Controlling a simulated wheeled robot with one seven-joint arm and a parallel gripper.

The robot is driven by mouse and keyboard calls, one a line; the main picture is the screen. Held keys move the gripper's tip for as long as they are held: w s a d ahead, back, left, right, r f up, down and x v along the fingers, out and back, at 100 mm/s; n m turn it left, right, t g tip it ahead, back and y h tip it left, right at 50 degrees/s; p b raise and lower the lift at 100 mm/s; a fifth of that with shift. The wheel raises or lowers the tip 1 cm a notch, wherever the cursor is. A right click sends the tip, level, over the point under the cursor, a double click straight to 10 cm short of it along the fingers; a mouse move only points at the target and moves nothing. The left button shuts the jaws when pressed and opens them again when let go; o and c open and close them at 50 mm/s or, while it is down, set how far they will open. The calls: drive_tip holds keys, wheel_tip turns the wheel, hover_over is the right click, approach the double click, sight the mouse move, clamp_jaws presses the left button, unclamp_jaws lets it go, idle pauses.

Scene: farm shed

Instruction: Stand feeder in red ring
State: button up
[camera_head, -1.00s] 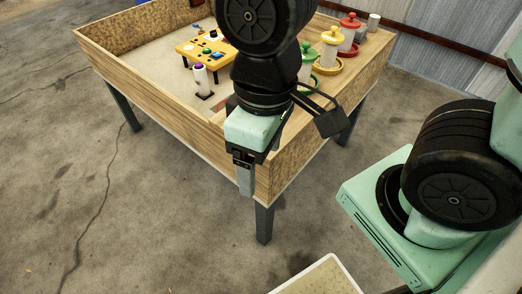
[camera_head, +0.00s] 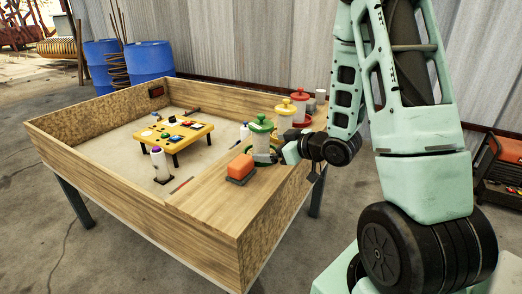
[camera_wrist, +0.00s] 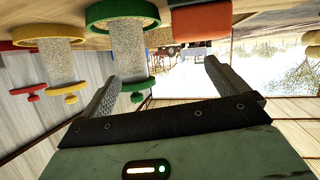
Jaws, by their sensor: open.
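Three clear feeders of pale grain stand in a row on the wooden ledge: one with green lid and base (camera_head: 260,134), one yellow (camera_head: 286,114), one red (camera_head: 304,100). My gripper (camera_head: 268,156) is open and empty, low beside the green feeder. In the wrist view everything hangs upside down. There the green feeder (camera_wrist: 124,45) shows beyond the fingers of my gripper (camera_wrist: 160,75), closer to the left finger. The yellow feeder (camera_wrist: 62,66) and red feeder (camera_wrist: 29,65) are further left.
An orange block (camera_head: 240,167) lies on the ledge, left of my gripper. Walls (camera_head: 110,218) surround the box. Blue barrels (camera_head: 150,61) stand behind.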

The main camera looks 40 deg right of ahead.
sight(260, 123)
drive_tip(key=s+d+m+t+b, duration=0.1)
drive_tip(key=s+d+t, duration=0.3)
drive_tip(key=s+d, duration=0.2)
drive_tip(key=shift+y, duration=0.3)
drive_tip(key=w+p, duration=0.1)
drive_tip(key=w, duration=0.4)
drive_tip(key=w+a+p, duration=0.1)
drive_tip(key=w, duration=0.5)
drive_tip(key=w+a+r+p, duration=0.1)
drive_tip(key=w, duration=0.5)
drive_tip(key=shift+a+r, duration=0.1)
drive_tip(key=shift+r, duration=0.1)
drive_tip(key=c, duration=1.8)
